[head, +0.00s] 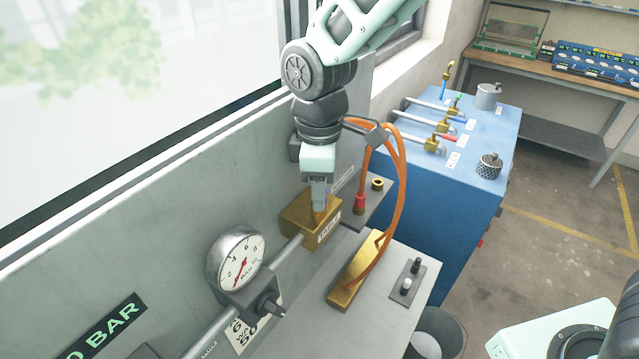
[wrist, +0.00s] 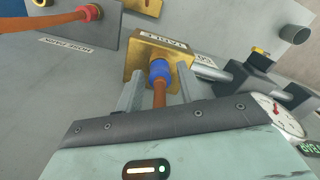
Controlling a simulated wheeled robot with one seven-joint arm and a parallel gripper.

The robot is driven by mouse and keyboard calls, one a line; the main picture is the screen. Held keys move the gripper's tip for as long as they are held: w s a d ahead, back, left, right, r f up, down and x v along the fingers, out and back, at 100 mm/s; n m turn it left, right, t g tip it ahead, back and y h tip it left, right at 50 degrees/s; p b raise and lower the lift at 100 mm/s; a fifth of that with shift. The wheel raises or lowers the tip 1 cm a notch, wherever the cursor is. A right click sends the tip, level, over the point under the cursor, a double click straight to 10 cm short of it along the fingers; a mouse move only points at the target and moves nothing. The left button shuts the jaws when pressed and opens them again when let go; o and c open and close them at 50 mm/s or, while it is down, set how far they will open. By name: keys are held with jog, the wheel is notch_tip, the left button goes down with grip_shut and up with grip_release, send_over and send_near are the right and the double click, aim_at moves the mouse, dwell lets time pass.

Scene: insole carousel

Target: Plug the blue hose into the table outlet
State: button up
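The blue hose is an orange hose with a blue collar (wrist: 160,70). In the wrist view the collar sits against the face of the gold outlet block labelled TABLE (wrist: 147,50), with the hose running back between my fingers. My gripper (wrist: 157,90) is open, with a finger on each side of the hose and visible gaps to both. How deep the collar is seated cannot be told.
A red-collared hose (head: 360,203) is in a grey bracket beside an empty gold ring (head: 377,184). Orange hoses loop to a lower gold block (head: 345,292). A pressure gauge (head: 235,258) stands left of the outlet. A blue cabinet (head: 450,190) with valves is behind.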

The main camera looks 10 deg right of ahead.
jog(key=shift+o, duration=0.5)
jog(key=shift+r, duration=0.1)
notch_tip(320, 180, up, 17)
jog(key=b, duration=0.4)
jog(key=shift+r, duration=0.15)
